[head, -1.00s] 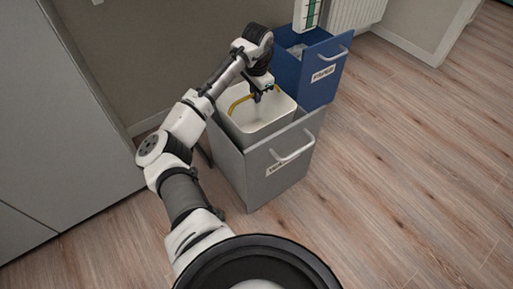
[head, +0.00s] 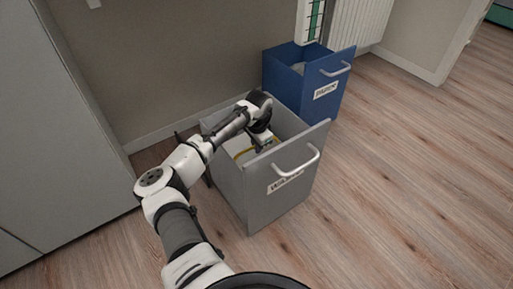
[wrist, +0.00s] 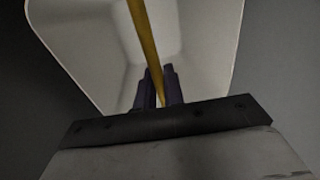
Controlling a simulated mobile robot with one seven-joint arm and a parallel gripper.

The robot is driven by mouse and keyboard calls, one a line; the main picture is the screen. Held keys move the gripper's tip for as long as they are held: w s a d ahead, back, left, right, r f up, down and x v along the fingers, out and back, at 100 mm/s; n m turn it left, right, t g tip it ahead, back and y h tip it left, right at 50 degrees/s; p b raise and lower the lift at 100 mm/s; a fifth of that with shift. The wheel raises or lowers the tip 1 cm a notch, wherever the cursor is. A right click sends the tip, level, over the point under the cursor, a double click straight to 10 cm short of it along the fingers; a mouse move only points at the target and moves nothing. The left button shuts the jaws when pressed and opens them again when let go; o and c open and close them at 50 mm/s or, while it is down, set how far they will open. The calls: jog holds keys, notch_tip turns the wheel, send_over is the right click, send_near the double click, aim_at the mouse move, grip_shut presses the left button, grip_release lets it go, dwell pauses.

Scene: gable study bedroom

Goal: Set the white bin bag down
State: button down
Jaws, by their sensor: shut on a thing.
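The white bin bag (wrist: 90,45) is open at the top, with pale inner walls and a yellow strap (wrist: 143,30) across its mouth. My gripper (wrist: 158,80) is shut on the yellow strap. In the head view my gripper (head: 266,146) is down inside the grey pull-out bin (head: 283,205), near its rim. There the bag is mostly hidden by the bin's walls and my arm; only a bit of yellow strap (head: 242,154) and white shows. I cannot see whether the bag's base touches the bin's floor.
A blue pull-out bin (head: 285,80) with a labelled front stands just behind. A radiator (head: 358,20) is on the back wall. A grey cabinet (head: 75,130) is at the left. The wooden floor (head: 410,180) to the right is clear.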

jog(key=shift+r, duration=0.1)
jog(key=c, duration=1.5)
grip_release()
notch_tip(320, 180, up, 12)
jog(key=s+p, duration=0.1)
jog(key=p, duration=0.4)
jog(key=shift+s+d, duration=0.15)
jog(key=shift+s, duration=0.05)
